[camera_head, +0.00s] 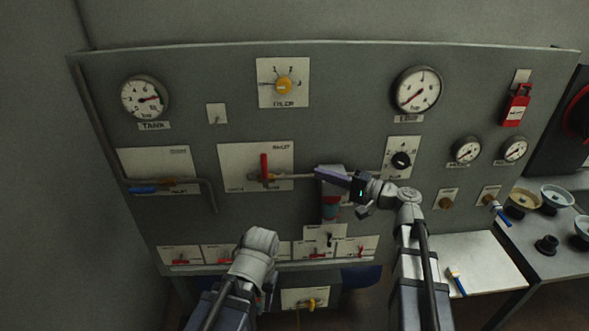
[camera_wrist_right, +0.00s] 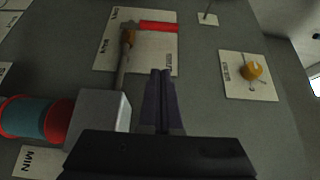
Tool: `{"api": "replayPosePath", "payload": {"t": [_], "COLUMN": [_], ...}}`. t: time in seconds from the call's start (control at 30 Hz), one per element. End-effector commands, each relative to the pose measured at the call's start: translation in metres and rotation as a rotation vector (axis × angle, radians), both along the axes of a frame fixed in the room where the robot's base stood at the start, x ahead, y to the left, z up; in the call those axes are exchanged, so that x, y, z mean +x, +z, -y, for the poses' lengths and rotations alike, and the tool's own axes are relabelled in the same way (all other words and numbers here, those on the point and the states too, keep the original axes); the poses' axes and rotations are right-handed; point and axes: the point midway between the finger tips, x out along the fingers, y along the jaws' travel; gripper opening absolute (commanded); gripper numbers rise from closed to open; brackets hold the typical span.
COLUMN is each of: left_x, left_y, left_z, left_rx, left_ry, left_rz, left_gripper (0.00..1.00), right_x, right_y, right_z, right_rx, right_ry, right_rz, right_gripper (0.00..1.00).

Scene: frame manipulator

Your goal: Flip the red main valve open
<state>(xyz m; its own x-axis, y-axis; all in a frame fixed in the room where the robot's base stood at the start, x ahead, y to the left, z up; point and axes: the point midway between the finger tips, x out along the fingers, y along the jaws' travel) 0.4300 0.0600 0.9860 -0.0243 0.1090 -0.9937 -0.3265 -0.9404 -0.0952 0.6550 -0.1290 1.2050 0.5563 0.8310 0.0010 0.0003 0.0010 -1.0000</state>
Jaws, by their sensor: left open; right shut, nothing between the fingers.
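The red main valve handle (camera_head: 264,167) stands upright on a white plate (camera_head: 230,155) in the middle of the panel. In the right wrist view the red handle (camera_wrist_right: 158,27) lies crosswise to its pipe (camera_wrist_right: 122,72), with a brass body (camera_wrist_right: 129,38) at their joint. My right gripper (camera_head: 318,173) is right of the handle, apart from it, with fingers pointing left. Its fingers (camera_wrist_right: 162,72) are shut and empty in the right wrist view. My left arm rises at the lower middle; its gripper fingers are hidden.
A blue-handled valve (camera_head: 145,189) is at the left. A red and teal cylinder (camera_wrist_right: 35,118) lies close to my right gripper. A yellow selector knob (camera_head: 284,86) is above. Several small red switches line the lower panel. A side table (camera_head: 480,265) and bowls are at the right.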

Motion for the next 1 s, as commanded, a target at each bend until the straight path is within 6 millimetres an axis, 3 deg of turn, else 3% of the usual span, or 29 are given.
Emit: {"api": "replayPosePath", "payload": {"t": [0.53, 0.8, 1.0], "left_x": [0.000, 0.000, 0.000], "left_y": [0.000, 0.000, 0.000], "left_z": [0.000, 0.000, 0.000], "left_rx": [0.000, 0.000, 0.000], "left_ry": [0.000, 0.000, 0.000], "left_rz": [0.000, 0.000, 0.000], "left_gripper": [0.50, 0.50, 0.50], "right_x": [0.056, 0.045, 0.045], "right_y": [0.000, 0.000, 0.000], "right_z": [-0.085, -0.114, -0.119], "right_rx": [-0.001, -0.001, -0.001], "right_ry": [0.004, 0.002, 0.000], "right_rz": [-0.001, -0.001, -0.001], "right_gripper": [0.00, 0.00, 0.00]}}
